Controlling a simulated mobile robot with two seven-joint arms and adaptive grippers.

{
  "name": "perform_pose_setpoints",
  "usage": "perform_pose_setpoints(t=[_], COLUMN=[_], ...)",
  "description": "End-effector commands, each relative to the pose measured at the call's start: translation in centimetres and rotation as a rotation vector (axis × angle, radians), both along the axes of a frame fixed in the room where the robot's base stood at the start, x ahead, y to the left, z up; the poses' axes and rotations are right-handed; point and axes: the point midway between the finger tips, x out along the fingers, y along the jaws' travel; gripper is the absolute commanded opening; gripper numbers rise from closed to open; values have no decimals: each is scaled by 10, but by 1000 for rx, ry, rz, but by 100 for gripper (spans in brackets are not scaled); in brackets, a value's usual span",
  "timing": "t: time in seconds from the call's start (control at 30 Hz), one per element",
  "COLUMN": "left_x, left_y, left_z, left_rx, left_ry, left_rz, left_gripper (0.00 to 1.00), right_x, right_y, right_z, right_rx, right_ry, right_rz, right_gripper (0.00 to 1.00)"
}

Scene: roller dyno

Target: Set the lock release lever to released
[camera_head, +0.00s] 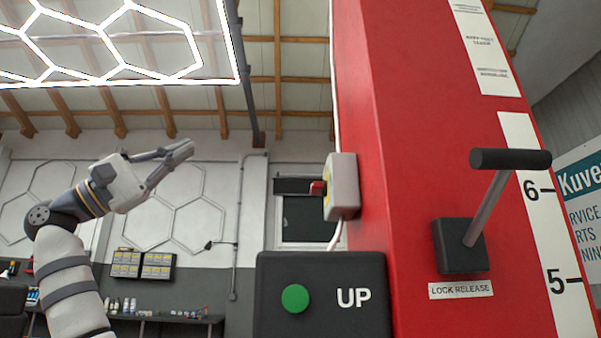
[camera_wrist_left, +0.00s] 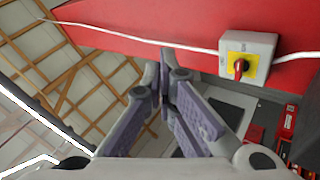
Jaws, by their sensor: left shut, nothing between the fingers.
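The lock release lever (camera_head: 488,206) is on the red post at the right of the head view. Its grey rod rises from a black square base, tilted up and right, and ends in a black crossbar grip. A label reading LOCK RELEASE (camera_head: 461,290) is below the base. My left gripper (camera_head: 188,148) is at the left of the head view, well apart from the lever, with its fingers pointing right. It is shut and empty; its fingers also show in the left wrist view (camera_wrist_left: 166,76). The lever is not in the wrist view. My right gripper is not in view.
A grey switch box (camera_head: 343,187) with a red knob juts from the post's left side, between my left gripper and the lever; it also shows in the wrist view (camera_wrist_left: 247,57). A dark panel (camera_head: 320,275) with a green UP button stands below. Open air surrounds my left gripper.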

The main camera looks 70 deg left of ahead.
Motion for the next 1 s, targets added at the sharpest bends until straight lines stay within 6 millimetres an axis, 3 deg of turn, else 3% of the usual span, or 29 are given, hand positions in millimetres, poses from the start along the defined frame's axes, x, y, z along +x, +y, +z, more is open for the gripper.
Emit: perform_pose_setpoints(t=[0.03, 0.2, 0.3, 0.4, 0.53, 0.87, 1.0], left_x=[37, 155, 208, 242, 262, 265, 277], left_y=[-26, -114, -156, -186, -205, -208, -215], left_z=[11, 14, 1, -13, -23, -25, -28], left_rx=[89, 398, 545, 649, 714, 724, 727], left_ry=[91, 362, 477, 549, 589, 595, 598], left_rz=[-20, -115, -181, -235, -274, -279, -279], left_gripper=[0, 0, 0, 0, 0, 0, 0], right_x=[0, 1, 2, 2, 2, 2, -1], right_y=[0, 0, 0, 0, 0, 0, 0], right_z=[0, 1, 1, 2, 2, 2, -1], right_rx=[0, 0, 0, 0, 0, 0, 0], right_ry=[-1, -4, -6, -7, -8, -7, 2], right_rz=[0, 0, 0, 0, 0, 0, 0], right_gripper=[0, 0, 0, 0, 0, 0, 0])
